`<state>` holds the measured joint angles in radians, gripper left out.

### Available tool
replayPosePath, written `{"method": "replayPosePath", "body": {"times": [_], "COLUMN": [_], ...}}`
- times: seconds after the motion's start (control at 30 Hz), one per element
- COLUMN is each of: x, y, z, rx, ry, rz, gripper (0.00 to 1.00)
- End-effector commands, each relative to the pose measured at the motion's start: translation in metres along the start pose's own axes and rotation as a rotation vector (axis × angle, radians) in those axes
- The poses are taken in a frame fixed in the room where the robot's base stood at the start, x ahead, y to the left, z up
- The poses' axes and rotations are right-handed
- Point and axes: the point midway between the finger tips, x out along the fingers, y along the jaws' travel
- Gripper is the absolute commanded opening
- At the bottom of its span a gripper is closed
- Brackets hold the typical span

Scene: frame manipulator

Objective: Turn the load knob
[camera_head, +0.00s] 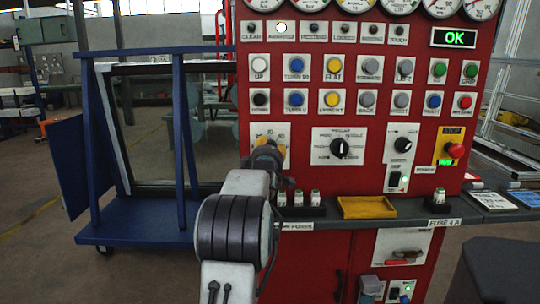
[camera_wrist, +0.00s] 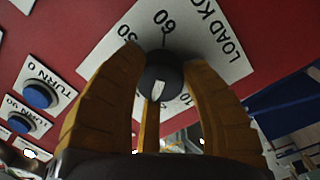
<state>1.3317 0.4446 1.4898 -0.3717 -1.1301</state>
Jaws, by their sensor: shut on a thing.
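The load knob (camera_wrist: 164,78) is a round dark knob with a white pointer mark, on a white plate (camera_wrist: 213,45) marked "LOAD K…" with numbers around it, including 60. My gripper (camera_wrist: 163,62) is shut on the knob, with its yellow-orange fingers on either side of it. In the head view my gripper (camera_head: 266,156) reaches the plate (camera_head: 283,131) on the lower left of the red panel. There my gripper hides the knob and part of the scale. Which number the pointer marks cannot be told.
Rows of buttons (camera_head: 333,68) sit above, and a black selector knob (camera_head: 339,148) is to the right. A shelf below holds a yellow tray (camera_head: 367,207) and fuses (camera_head: 298,199). A blue frame cart (camera_head: 142,225) stands at left. A green OK display (camera_head: 454,38) is lit.

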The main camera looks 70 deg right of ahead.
Motion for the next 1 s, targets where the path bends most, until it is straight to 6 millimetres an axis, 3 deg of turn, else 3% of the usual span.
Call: {"method": "replayPosePath", "body": {"times": [0.4,0.8,0.83,1.0], "x": [-0.0004,-0.0004,-0.0004,-0.0004], "y": [-0.0030,-0.0006,-0.0006,-0.0008], "z": [-0.0037,-0.0058,-0.0058,-0.0043], "rx": [-0.192,-0.215,-0.215,-0.214], "ry": [0.014,0.015,0.015,0.013], "rz": [0.019,0.019,0.019,0.018], "gripper": [0.09,0.09,0.43,0.58]}}
